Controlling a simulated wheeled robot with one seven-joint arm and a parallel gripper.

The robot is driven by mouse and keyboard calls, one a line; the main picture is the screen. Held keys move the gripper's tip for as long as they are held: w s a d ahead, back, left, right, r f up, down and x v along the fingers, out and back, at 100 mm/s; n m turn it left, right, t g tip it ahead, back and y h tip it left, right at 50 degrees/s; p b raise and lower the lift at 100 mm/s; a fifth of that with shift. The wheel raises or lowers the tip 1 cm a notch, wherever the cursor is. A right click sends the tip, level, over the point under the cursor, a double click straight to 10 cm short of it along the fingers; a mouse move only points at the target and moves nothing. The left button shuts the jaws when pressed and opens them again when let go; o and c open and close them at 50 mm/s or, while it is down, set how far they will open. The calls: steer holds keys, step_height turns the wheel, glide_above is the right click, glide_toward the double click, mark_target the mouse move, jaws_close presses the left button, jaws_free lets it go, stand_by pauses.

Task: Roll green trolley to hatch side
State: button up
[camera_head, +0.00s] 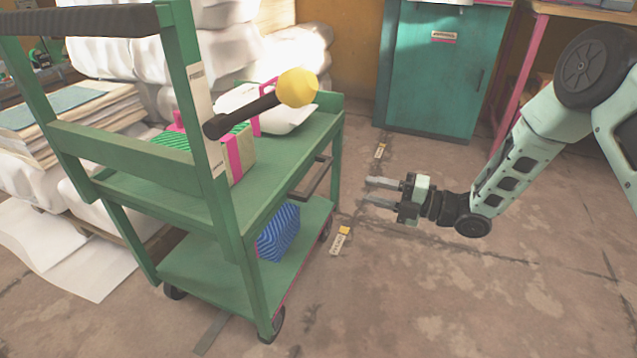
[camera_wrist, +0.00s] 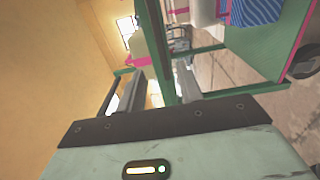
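The green trolley (camera_head: 205,197) stands at the left in the head view, with two shelves, black wheels and a dark push bar (camera_head: 80,20) on top. A dark loop handle (camera_head: 318,180) sits on its right side, and a black lever with a yellow knob (camera_head: 298,87) sticks out above the top shelf. My gripper (camera_head: 380,192) is to the right of the trolley, pointing toward it, open and empty, with a gap between its fingers and the trolley. In the wrist view the green trolley frame (camera_wrist: 158,50) shows beyond the fingers. I cannot identify the hatch.
The top shelf carries white and pink-strapped packages; a blue striped bundle (camera_head: 279,232) is on the lower shelf. White sacks and stacked boards (camera_head: 60,115) crowd the left. A teal cabinet (camera_head: 440,70) stands behind. Floor tags (camera_head: 340,240) lie nearby. The right floor is clear.

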mark_target(322, 178)
steer(key=b+x, duration=0.4)
steer(key=x, duration=1)
jaws_close()
